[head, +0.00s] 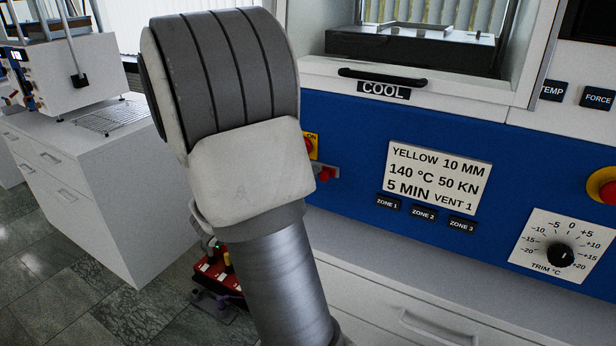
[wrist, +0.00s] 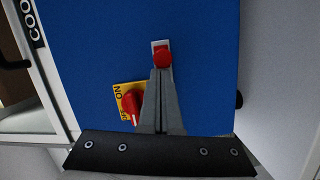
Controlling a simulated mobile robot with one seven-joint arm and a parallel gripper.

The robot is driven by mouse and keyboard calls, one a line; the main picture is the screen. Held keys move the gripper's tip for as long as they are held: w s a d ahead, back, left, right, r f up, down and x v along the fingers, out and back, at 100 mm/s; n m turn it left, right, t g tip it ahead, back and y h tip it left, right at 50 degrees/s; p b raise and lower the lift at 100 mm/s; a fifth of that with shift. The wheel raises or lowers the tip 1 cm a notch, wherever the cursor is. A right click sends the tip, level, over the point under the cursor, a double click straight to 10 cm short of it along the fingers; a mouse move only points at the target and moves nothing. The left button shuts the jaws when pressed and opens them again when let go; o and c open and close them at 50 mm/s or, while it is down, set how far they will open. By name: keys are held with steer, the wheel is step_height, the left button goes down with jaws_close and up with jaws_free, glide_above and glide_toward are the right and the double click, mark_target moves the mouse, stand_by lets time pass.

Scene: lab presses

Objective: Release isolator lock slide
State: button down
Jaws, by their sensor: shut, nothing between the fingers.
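The lock slide is a small red block (wrist: 162,55) on a pale plate on the blue press front, seen in the wrist view. My gripper (wrist: 160,76) is shut and empty. Its fingertips overlap the lower edge of the red block in the picture; I cannot tell whether they touch it. The isolator is a red rotary knob (wrist: 131,103) on a yellow plate marked ON, just left of my fingers and partly covered by them. In the head view the red slide (head: 326,174) and the yellow plate (head: 315,144) show beside my arm, which hides my gripper.
A COOL handle (head: 382,78) is above. White cabinets (head: 80,160) stand at left, with a red case (head: 217,274) low behind my arm.

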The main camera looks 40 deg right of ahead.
steer(key=shift+w, duration=0.1)
steer(key=shift+w+a+r, duration=0.1)
steer(key=shift+w, duration=0.15)
steer(key=w+a+r+p, duration=0.1)
steer(key=w+a, duration=0.1)
steer(key=a, duration=0.9)
steer(key=shift+w+r, duration=0.15)
steer(key=shift+w, duration=0.15)
